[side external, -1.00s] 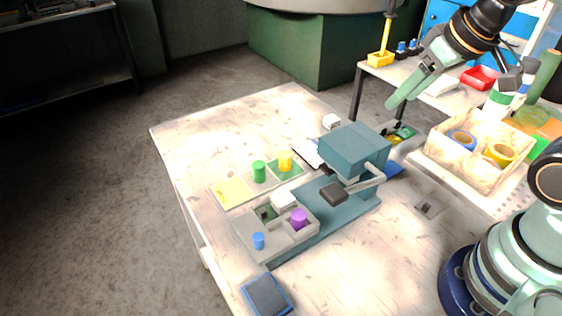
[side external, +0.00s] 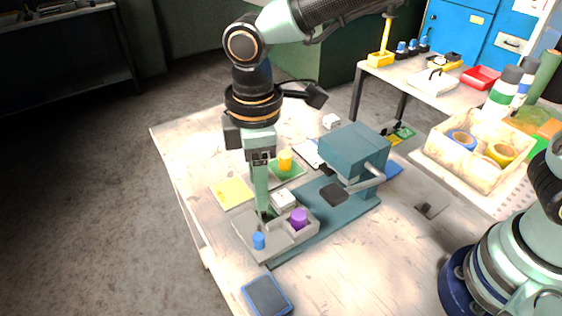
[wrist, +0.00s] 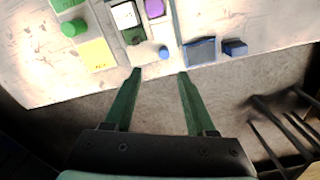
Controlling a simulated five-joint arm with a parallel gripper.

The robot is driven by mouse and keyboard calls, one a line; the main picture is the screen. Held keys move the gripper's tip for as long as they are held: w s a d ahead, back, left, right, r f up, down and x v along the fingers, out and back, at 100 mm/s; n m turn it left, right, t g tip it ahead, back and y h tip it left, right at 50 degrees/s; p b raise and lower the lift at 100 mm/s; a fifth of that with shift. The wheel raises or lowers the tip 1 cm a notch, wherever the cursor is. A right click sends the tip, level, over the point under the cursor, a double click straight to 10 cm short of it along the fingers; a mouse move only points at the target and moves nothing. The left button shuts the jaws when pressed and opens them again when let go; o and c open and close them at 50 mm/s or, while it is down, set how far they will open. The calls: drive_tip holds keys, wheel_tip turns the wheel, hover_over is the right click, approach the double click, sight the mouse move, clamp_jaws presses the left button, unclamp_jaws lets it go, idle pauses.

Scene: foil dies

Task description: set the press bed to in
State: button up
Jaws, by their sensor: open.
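The press (side external: 355,152) is a teal block with a lever on a long teal base. Its bed (side external: 300,240) is a grey tray with compartments, at the front-left end of the base, clear of the press head. A blue peg (side external: 258,240) stands on the bed's near end; it also shows in the wrist view (wrist: 164,52). A white block (side external: 284,200) and a purple cylinder (side external: 299,217) are at the bed. My gripper (side external: 263,212) points down over the bed, open and empty. In the wrist view its fingertips (wrist: 160,72) lie either side of the peg's line, short of it.
A yellow pad (side external: 231,193) and a yellow cylinder (side external: 285,159) on a green pad lie behind the bed. A green cylinder (wrist: 72,28) shows in the wrist view. A dark blue pad (side external: 267,296) lies at the front edge. A bin of tape rolls (side external: 482,170) stands right.

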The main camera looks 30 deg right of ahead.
sight(259, 236)
drive_tip(key=f, duration=0.8)
drive_tip(key=a+f, duration=0.1)
drive_tip(key=f, duration=0.4)
drive_tip(key=shift+s, duration=0.2)
drive_tip(key=shift+r, duration=0.1)
clamp_jaws()
idle(1.0)
